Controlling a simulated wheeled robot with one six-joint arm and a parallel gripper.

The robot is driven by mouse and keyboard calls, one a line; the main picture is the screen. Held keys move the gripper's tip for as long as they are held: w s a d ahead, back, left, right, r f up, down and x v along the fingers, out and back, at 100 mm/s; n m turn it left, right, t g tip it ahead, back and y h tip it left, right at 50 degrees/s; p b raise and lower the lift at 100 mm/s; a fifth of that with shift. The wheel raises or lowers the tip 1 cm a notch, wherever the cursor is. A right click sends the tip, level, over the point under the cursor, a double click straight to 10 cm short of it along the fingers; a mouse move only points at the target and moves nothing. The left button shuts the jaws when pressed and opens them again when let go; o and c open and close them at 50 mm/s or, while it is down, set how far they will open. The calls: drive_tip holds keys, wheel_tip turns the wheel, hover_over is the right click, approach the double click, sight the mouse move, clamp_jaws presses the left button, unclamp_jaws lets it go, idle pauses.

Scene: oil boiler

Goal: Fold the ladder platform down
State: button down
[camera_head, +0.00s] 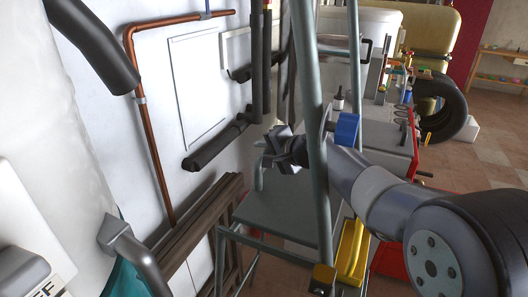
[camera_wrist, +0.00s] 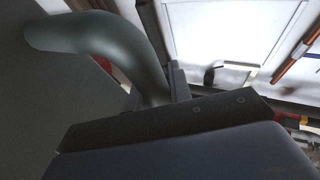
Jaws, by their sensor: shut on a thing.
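The grey-green ladder stands in the middle of the head view, with its long side tube (camera_head: 318,140) in front of my arm. Its flat platform (camera_head: 285,222) lies low between the tubes and looks roughly level. A bent tube (camera_head: 259,176) rises from the platform's far left edge to my gripper (camera_head: 272,149). My gripper is shut on this tube. In the wrist view the bent tube (camera_wrist: 105,40) curves down behind the dark finger, beside a flat grey surface (camera_wrist: 35,95). The exact contact is hidden by the finger.
Black-wrapped pipes (camera_head: 215,147) and a copper pipe (camera_head: 150,140) run along the left wall. A red cabinet (camera_head: 412,135) stands behind my arm.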

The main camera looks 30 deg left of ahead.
drive_tip(key=shift+w+d+f, duration=0.1)
drive_tip(key=shift+d+f, duration=0.2)
drive_tip(key=shift+f, duration=0.6)
drive_tip(key=c, duration=1.4)
unclamp_jaws()
drive_tip(key=shift+d, duration=0.2)
drive_tip(key=shift+o, duration=0.5)
drive_tip(key=shift+r, duration=0.15)
drive_tip(key=shift+a+r, duration=0.15)
drive_tip(key=shift+r, duration=0.05)
drive_tip(key=b+v, duration=0.1)
drive_tip(key=v, duration=1)
drive_tip(key=shift+a, duration=0.1)
